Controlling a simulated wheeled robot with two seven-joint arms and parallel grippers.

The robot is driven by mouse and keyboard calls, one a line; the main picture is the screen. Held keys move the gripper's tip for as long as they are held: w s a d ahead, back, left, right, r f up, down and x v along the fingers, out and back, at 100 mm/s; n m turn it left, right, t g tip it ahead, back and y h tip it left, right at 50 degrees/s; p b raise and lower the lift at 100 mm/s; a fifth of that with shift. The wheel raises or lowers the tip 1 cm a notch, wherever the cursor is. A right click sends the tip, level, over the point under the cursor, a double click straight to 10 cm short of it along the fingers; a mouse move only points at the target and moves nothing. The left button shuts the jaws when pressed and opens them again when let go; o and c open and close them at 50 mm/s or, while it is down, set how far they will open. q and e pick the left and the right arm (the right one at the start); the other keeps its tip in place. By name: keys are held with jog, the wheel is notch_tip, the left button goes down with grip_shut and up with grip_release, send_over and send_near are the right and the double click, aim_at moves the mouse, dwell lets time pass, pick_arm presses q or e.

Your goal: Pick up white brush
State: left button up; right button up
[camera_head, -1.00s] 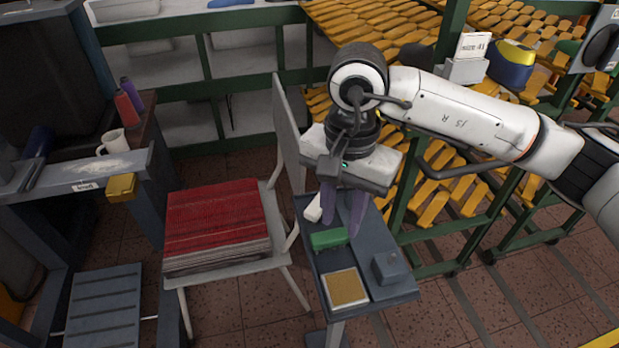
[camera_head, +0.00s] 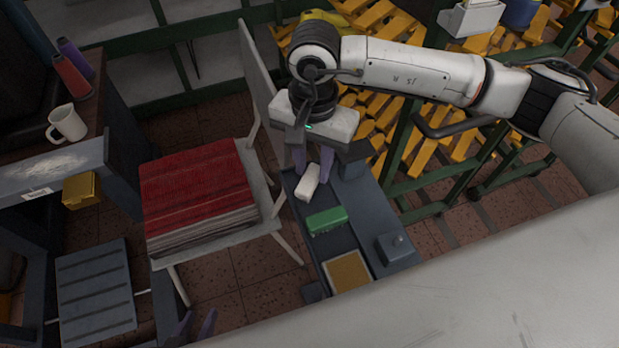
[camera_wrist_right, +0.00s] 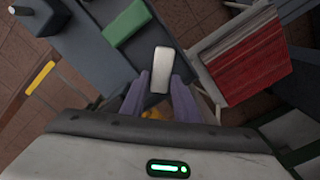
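The white brush (camera_head: 308,182) lies on the dark grey bench (camera_head: 342,240), near its far end. It also shows in the right wrist view (camera_wrist_right: 162,66). My right gripper (camera_head: 313,166) points down at the brush's far end. In the right wrist view its purple fingers (camera_wrist_right: 160,88) are apart, with the brush's near end between them and a gap showing; I cannot tell whether either finger touches it. Only the purple fingertips of my left gripper (camera_head: 193,328) show, apart and empty, at the bottom edge of the head view, far from the brush.
A chair with a red stack (camera_head: 197,188) stands left of the bench. Racks of yellow lasts (camera_head: 440,150) stand at right.

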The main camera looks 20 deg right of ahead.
jog(key=shift+f, duration=1.45)
jog(key=shift+w, duration=0.1)
grip_shut()
jog(key=shift+r, duration=0.1)
